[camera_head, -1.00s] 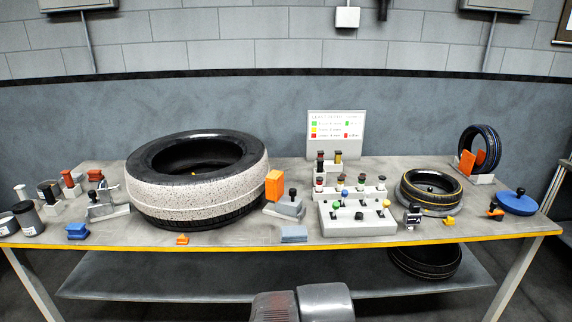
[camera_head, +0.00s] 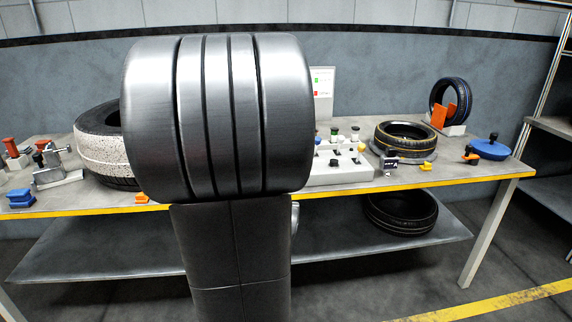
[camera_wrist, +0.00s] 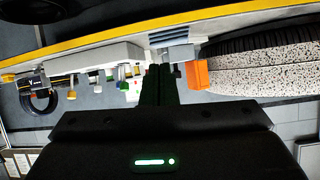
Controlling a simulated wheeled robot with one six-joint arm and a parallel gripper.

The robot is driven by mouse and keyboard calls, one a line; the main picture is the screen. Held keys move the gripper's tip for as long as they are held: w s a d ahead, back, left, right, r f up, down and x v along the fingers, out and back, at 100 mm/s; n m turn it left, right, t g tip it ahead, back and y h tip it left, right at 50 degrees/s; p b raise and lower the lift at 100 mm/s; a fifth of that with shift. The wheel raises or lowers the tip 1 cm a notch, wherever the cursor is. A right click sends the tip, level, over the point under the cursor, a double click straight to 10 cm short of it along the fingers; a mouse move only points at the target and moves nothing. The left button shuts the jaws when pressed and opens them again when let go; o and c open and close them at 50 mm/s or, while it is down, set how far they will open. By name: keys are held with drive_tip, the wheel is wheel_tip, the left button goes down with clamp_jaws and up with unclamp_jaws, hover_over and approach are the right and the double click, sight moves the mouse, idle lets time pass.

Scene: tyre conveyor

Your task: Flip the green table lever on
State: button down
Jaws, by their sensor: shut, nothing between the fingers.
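The white lever panel (camera_head: 345,172) stands on the table right of my arm in the head view. A green knob (camera_wrist: 124,86) shows there close left of the fingers. My gripper (camera_wrist: 160,72) is shut and empty, its dark fingertips in front of the table edge. I cannot tell its distance from the knob. It is hidden in the head view.
A white speckled tyre (camera_head: 100,150) lies left of my arm. A yellow-striped tyre (camera_head: 405,140) lies right of the panel. An orange block (camera_wrist: 197,75) and a grey block (camera_wrist: 172,52) are beside the fingers in the wrist view. The table's front edge is yellow.

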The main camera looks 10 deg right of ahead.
drive_tip(key=w+d+f+m+t+h+b, duration=0.2)
drive_tip(key=w+d+m+t+h+b, duration=0.3)
drive_tip(key=w+h+b, duration=0.4)
drive_tip(key=shift+w+d+f+t+b, duration=0.2)
drive_tip(key=shift+w+d+t+b, duration=0.3)
drive_tip(key=shift+w+d+b, duration=0.3)
drive_tip(key=b+x, duration=0.1)
drive_tip(key=x, duration=1.3)
drive_tip(key=shift+r, duration=0.1)
